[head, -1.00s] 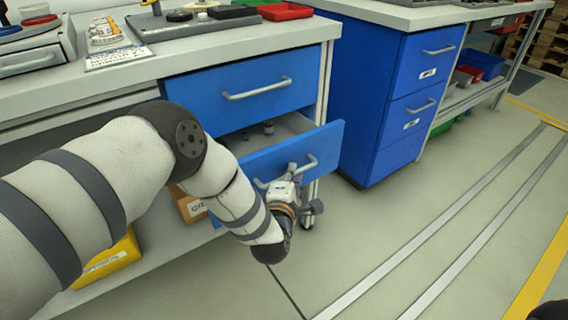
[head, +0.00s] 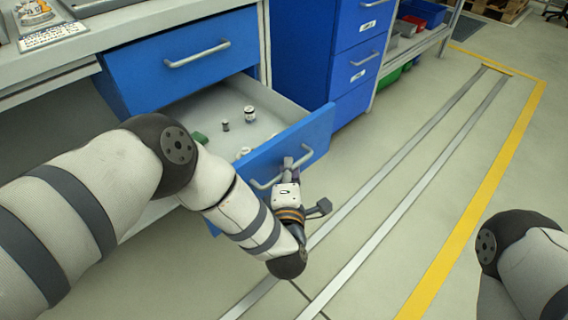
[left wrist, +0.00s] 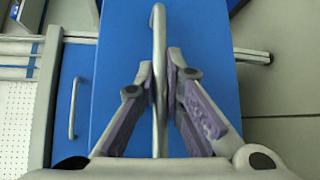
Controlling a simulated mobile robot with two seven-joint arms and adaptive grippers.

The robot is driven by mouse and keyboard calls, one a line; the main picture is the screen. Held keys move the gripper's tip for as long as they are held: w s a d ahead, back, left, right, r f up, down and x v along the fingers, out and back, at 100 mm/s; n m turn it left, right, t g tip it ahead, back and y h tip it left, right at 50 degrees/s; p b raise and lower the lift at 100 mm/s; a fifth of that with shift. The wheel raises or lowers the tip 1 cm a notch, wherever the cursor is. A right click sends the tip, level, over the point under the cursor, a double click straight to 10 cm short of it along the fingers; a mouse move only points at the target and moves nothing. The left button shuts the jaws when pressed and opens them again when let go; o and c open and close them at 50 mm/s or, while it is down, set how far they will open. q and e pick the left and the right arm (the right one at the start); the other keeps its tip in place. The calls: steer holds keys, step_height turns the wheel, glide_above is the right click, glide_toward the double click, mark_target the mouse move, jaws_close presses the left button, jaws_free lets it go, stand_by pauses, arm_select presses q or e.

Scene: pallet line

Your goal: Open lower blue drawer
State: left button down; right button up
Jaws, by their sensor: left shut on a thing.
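The lower blue drawer (head: 312,134) is pulled well out below the upper blue drawer (head: 180,58), which is shut. Small parts, among them a white-topped cylinder (head: 249,113) and a dark one, stand inside the lower drawer. My left gripper (head: 290,168) is at the drawer's front, shut on its metal bar handle (head: 264,183). In the left wrist view the two fingers (left wrist: 162,85) press on the handle (left wrist: 159,40) from both sides. My right arm shows at the lower right; its gripper is out of view.
A second blue drawer cabinet (head: 318,45) stands to the right, apart from the open drawer. The workbench top (head: 130,20) is above the drawers. Clear floor with metal rails (head: 420,165) and a yellow line (head: 485,175) lies to the right.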

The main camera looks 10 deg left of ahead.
arm_select(q)
steer(key=shift+d, duration=0.1)
steer(key=c, duration=1.7)
jaws_free()
steer(key=s, duration=0.4)
steer(key=s+d+r, duration=0.1)
steer(key=s, duration=0.6)
steer(key=shift+s+d+r, duration=0.15)
steer(key=shift+s+r, duration=0.25)
steer(key=shift+f, duration=0.1)
